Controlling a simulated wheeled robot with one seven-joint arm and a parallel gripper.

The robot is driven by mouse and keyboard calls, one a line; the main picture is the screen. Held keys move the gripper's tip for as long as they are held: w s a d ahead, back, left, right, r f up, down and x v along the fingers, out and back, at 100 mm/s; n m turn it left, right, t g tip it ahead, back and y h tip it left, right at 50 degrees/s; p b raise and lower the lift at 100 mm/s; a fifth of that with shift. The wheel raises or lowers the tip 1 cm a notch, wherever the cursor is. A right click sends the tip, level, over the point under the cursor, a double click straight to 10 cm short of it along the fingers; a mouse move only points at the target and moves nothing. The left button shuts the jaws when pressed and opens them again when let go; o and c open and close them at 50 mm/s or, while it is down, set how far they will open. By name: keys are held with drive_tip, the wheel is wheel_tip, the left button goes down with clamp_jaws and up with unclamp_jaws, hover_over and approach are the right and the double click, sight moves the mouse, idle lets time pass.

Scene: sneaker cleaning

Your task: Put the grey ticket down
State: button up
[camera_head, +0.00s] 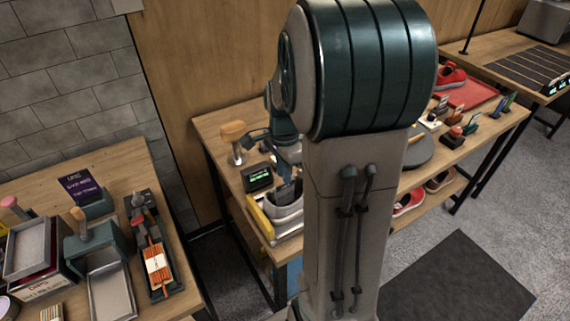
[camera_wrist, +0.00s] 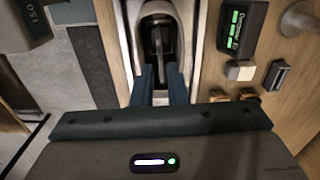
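My gripper (camera_wrist: 160,80) points down over a pale grey, rounded, hollow object (camera_wrist: 158,22) with a dark inside. In the head view my gripper (camera_head: 287,191) is low over the same pale object (camera_head: 284,211) at the near left end of the middle table, partly hidden by my arm.
A small black device with a green display (camera_head: 257,178) stands beside the pale object, with a wooden-knobbed tool (camera_head: 234,134) behind it. A yellow piece (camera_head: 260,216) lies at its left. A white block (camera_wrist: 240,70) and a dark clip-like piece (camera_wrist: 277,76) are to the right.

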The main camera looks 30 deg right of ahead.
drive_tip(key=shift+r, duration=0.95)
drive_tip(key=s+a+r+n+t, duration=0.3)
drive_tip(key=s+a+r+n, duration=0.3)
drive_tip(key=s+a+n, duration=0.6)
drive_tip(key=shift+s+n, duration=0.4)
drive_tip(key=shift+n, duration=2.3)
drive_tip(key=shift+d+r, duration=0.1)
